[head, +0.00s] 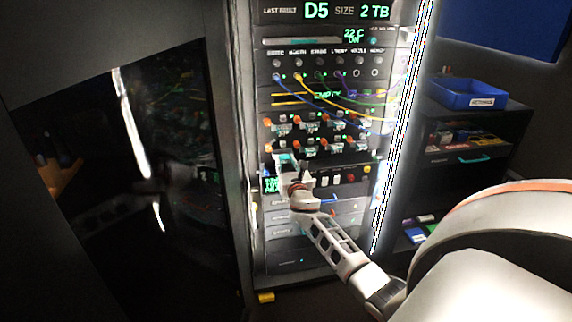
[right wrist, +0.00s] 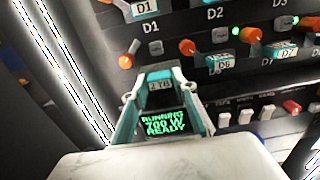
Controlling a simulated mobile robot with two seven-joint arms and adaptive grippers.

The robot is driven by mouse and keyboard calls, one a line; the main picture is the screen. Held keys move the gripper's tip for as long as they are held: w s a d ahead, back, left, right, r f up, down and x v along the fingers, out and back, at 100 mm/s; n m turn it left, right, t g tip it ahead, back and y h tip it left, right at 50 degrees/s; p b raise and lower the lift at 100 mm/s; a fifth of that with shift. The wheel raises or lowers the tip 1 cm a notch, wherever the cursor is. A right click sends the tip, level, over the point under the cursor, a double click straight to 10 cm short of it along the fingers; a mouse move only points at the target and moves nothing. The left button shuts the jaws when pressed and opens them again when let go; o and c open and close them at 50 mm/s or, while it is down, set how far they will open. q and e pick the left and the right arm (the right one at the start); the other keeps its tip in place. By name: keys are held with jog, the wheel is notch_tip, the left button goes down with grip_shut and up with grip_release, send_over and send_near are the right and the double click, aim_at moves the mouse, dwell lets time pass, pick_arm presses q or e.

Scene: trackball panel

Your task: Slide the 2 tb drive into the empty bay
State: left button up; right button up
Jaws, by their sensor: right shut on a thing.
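My right gripper (head: 291,172) is in front of the left end of the lower drive row in the rack. In the right wrist view its two teal-padded fingers (right wrist: 160,92) are shut on a drive labelled 2 TB (right wrist: 160,84). The drive's front faces the camera; how deep it sits is hidden by the fingers. Beside it, in the same row, are drives D6 (right wrist: 221,64) and D7 (right wrist: 285,52). The bay at the left end of the row is hidden behind the held drive and gripper. My left gripper is not in view.
The rack's top display (head: 340,12) reads LAST FAULT D5, SIZE 2 TB. Colored cables (head: 330,95) hang above the drive rows. A green status screen (right wrist: 163,124) reads RUNNING 700 W READY. A blue bin (head: 468,94) stands on a shelf at right.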

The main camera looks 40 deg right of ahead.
jog(key=shift+b+x, duration=0.6)
jog(key=shift+x, duration=0.95)
jog(key=o, duration=1.2)
jog(key=shift+c, duration=0.2)
jog(key=v, duration=1.2)
jog(key=shift+r, duration=0.1)
